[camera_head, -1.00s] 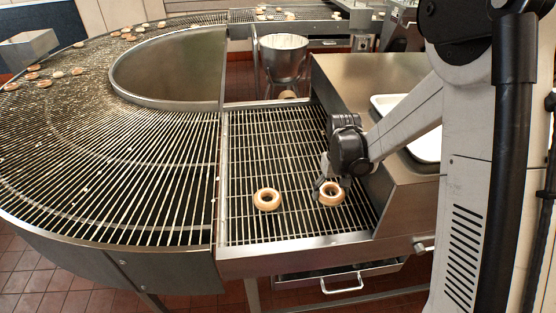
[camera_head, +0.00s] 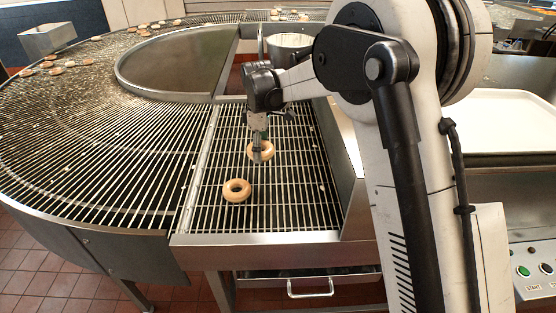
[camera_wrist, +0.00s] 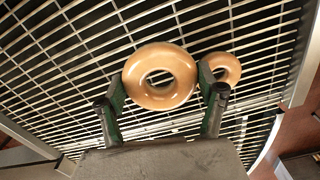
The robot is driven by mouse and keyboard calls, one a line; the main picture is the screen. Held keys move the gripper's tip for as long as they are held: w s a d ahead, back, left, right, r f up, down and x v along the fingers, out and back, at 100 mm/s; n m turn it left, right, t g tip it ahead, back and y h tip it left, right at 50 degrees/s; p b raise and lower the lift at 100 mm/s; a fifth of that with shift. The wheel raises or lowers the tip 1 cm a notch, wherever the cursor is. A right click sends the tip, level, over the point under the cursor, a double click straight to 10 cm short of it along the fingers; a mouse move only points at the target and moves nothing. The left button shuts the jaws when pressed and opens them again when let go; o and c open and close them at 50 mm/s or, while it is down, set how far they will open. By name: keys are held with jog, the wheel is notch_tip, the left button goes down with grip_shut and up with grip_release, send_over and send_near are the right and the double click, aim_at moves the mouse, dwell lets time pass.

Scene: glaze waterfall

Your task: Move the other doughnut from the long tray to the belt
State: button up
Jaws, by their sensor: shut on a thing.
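My gripper (camera_head: 258,153) is shut on a glazed golden doughnut (camera_head: 267,150) over the straight wire rack (camera_head: 290,205). In the wrist view the fingers stand on either side of this doughnut (camera_wrist: 185,80), and it looks larger than the other one, so it appears raised off the wires. A second doughnut (camera_head: 237,197) lies flat on the rack, nearer the front. It also shows in the wrist view (camera_wrist: 232,70), partly hidden behind a finger. The curved wire conveyor belt (camera_head: 110,150) adjoins the rack on the left.
Several doughnuts (camera_head: 57,70) lie on the far part of the curved belt; its near part is clear. A metal rail (camera_head: 197,165) divides rack and belt. A steel pot (camera_head: 290,42) stands behind. A white tray (camera_head: 510,120) is at right.

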send_over(280, 167)
notch_tip(280, 167, down, 4)
jog(key=shift+s+f, duration=0.1)
jog(key=shift+f, duration=2)
jog(key=o, duration=1.2)
jog(key=shift+f, duration=0.15)
jog(key=shift+c, duration=0.2)
notch_tip(280, 167, up, 12)
jog(key=shift+r, duration=0.2)
